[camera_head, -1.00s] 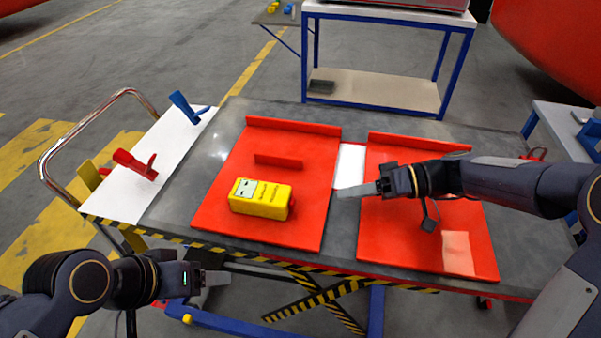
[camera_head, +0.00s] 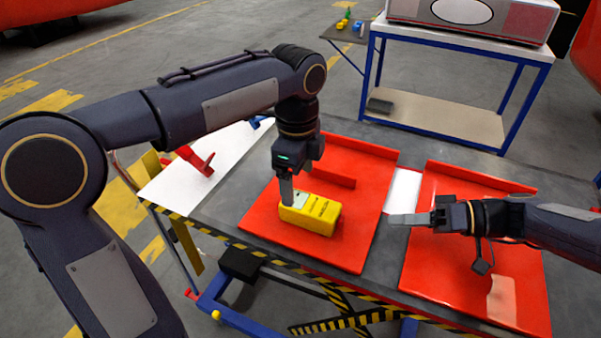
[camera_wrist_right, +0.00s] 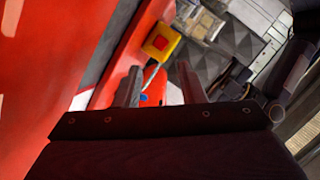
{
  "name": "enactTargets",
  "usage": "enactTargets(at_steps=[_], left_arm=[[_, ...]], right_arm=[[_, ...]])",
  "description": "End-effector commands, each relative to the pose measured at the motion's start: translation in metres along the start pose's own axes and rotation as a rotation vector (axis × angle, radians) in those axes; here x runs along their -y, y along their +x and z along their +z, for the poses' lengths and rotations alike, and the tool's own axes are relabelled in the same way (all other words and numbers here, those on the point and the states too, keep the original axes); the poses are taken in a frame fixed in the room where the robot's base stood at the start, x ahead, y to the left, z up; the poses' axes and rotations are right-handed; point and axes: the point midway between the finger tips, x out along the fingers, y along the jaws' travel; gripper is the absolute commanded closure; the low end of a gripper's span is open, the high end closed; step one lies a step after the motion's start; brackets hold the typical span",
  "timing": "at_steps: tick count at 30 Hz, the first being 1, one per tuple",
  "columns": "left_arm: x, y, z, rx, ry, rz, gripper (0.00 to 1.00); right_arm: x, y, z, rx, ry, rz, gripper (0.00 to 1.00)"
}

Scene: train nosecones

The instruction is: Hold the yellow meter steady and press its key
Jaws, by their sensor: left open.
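The yellow meter (camera_head: 318,217) lies on the left red tray (camera_head: 345,250), its pale display end (camera_head: 300,199) toward the left. Dark marks show on its top face; I cannot make out the key. My left gripper (camera_head: 291,188) points down at the display end, with its fingers open. The fingers hide part of that end, and I cannot tell whether they touch it. My right gripper (camera_head: 410,219) is level, to the right of the meter and apart from it. In the right wrist view its two fingers (camera_wrist_right: 160,86) stand apart with nothing held.
A right red tray (camera_head: 440,265) lies under my right arm, with a white strip (camera_head: 403,190) between the trays. The right wrist view shows a yellow box with a red button (camera_wrist_right: 161,42).

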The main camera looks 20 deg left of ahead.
Motion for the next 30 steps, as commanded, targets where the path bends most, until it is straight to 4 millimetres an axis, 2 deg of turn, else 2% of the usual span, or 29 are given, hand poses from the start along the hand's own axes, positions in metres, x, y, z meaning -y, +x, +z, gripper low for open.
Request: enactTargets(at_steps=[5,18,22,30], left_arm=[[0.006,0.009,-0.003,0.008,0.046,0.012,0.2],[0.004,0.07,-0.002,0.007,0.044,0.012,0.2],[0.005,0.077,-0.002,0.006,0.042,0.01,0.2],[0.005,0.079,-0.002,0.006,0.042,0.009,0.2]], right_arm=[[0.0,0.0,0.0,0.0,0.0,0.0,0.64],[0.0,0.0,0.0,0.0,0.0,0.0,0.64],[0.0,0.0,0.0,0.0,0.0,0.0,0.64],[0.0,0.0,0.0,0.0,0.0,0.0,0.64]])
